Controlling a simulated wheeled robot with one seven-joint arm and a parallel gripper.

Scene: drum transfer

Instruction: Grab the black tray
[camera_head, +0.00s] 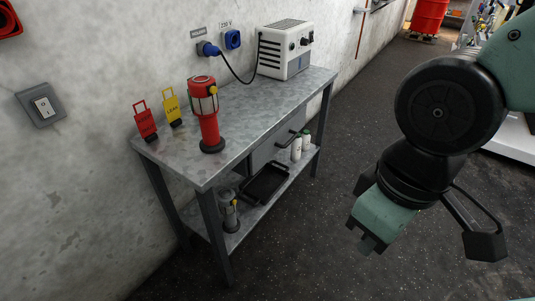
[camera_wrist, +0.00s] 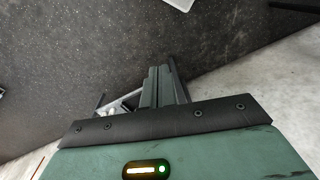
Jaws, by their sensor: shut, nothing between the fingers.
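The black tray (camera_head: 265,183) lies on the lower shelf of the grey metal workbench, below the drawer, in the head view. It is shallow and rectangular, with its far part close to white bottles. My gripper (camera_head: 368,244) is to the right of the bench, over the dark floor, apart from the tray. In the wrist view my gripper's fingers (camera_wrist: 163,86) are together and empty. I cannot make out the tray in the wrist view.
The bench (camera_head: 240,108) holds a red lantern (camera_head: 206,115), red and yellow tags and a white power unit (camera_head: 286,50). White bottles (camera_head: 300,147) and a grey container (camera_head: 230,213) flank the tray on the shelf (camera_head: 255,217). Floor between bench and gripper is clear.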

